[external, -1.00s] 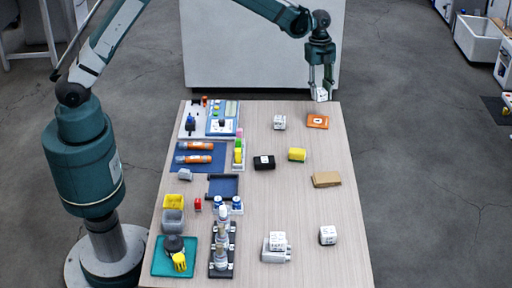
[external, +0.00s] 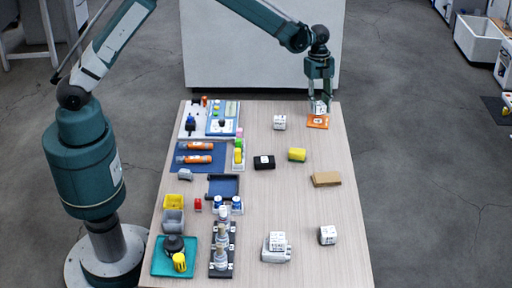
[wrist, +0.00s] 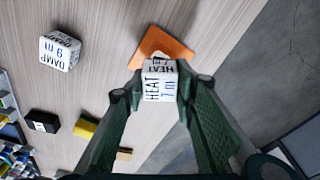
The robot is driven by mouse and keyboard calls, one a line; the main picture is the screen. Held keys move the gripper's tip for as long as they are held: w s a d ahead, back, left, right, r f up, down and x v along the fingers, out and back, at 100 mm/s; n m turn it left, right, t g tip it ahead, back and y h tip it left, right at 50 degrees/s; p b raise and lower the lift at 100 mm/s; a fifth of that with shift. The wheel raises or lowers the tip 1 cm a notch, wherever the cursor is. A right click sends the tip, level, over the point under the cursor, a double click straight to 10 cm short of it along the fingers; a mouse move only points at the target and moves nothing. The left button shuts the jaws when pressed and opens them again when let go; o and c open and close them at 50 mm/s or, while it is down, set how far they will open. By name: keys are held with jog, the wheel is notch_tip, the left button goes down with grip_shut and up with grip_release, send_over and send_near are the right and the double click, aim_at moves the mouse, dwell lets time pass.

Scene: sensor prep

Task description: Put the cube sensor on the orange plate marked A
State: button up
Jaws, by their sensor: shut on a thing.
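My gripper (external: 319,104) is at the far right of the table and shut on a white cube sensor (wrist: 160,82). The cube reads "HEAT" and "7 m" in the wrist view and sits between my fingertips (wrist: 157,95). The orange plate (external: 318,123) lies at the table's far right, below my gripper. It shows behind the cube in the wrist view (wrist: 172,45). The plate's mark is partly covered, and I cannot read its letter. I cannot tell whether the cube touches the plate.
Another white cube (external: 279,122), marked "DAMP" in the wrist view (wrist: 59,52), stands left of the plate. A black block (external: 264,162), a yellow sponge (external: 297,154) and a brown block (external: 327,179) lie nearer. More white cubes (external: 327,235) are at the front. The left side is crowded.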

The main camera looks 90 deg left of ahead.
aim_at(319, 112)
jog(key=shift+f+b, duration=0.4)
jog(key=shift+f, duration=1.5)
jog(key=shift+f, duration=0.15)
jog(key=o, duration=0.9)
jog(key=r, duration=0.4)
jog(key=a+r+p, duration=0.1)
jog(key=r, duration=0.3)
jog(key=r+p, duration=0.1)
jog(key=r, duration=0.3)
jog(key=shift+s+a+r, duration=0.1)
jog(key=shift+s+a, duration=0.2)
jog(key=shift+s, duration=0.05)
jog(key=shift+r, duration=0.1)
